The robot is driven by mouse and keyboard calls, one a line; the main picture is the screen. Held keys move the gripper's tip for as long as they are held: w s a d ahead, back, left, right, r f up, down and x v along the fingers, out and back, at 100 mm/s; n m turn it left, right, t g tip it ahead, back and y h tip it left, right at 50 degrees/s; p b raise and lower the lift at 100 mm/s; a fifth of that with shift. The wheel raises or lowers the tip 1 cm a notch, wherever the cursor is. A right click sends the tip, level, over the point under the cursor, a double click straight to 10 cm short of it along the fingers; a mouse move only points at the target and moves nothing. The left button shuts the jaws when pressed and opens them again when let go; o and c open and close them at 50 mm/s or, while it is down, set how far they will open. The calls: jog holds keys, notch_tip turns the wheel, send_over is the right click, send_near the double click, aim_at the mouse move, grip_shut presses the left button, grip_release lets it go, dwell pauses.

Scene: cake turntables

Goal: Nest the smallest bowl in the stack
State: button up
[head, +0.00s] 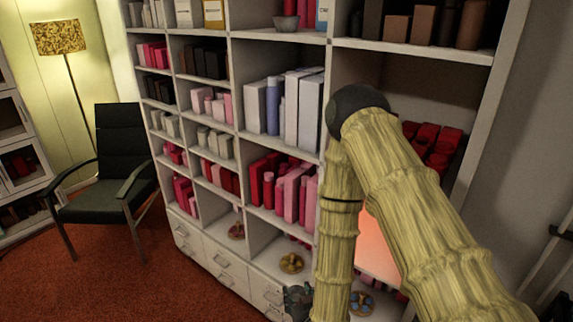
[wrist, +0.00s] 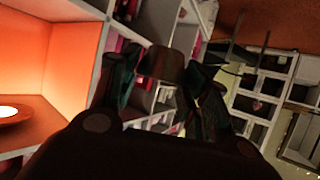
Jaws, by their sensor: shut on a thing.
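My gripper (head: 297,299) is low in front of the shelves in the head view, partly hidden behind my arm. In the wrist view its two dark fingers are shut on a small brown bowl (wrist: 166,64), seen from the side between the fingertips. The bowl is held in the air; its inside is not visible. In the head view I cannot make out the held bowl. A grey bowl (head: 287,23) stands on an upper shelf, apart from my gripper. I cannot tell whether it is a stack, and no other clear stack of bowls shows.
The white shelf unit (head: 227,90) holds several boxes and books. Low compartments hold a gold round dish (head: 291,263), a reddish one (head: 236,230) and one with blue pieces (head: 361,303). A black chair (head: 122,160) stands left. The red carpet (head: 110,270) is clear in front.

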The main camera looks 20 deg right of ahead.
notch_tip(320, 180, up, 8)
jog(key=p, duration=0.6)
jog(key=shift+p, duration=0.4)
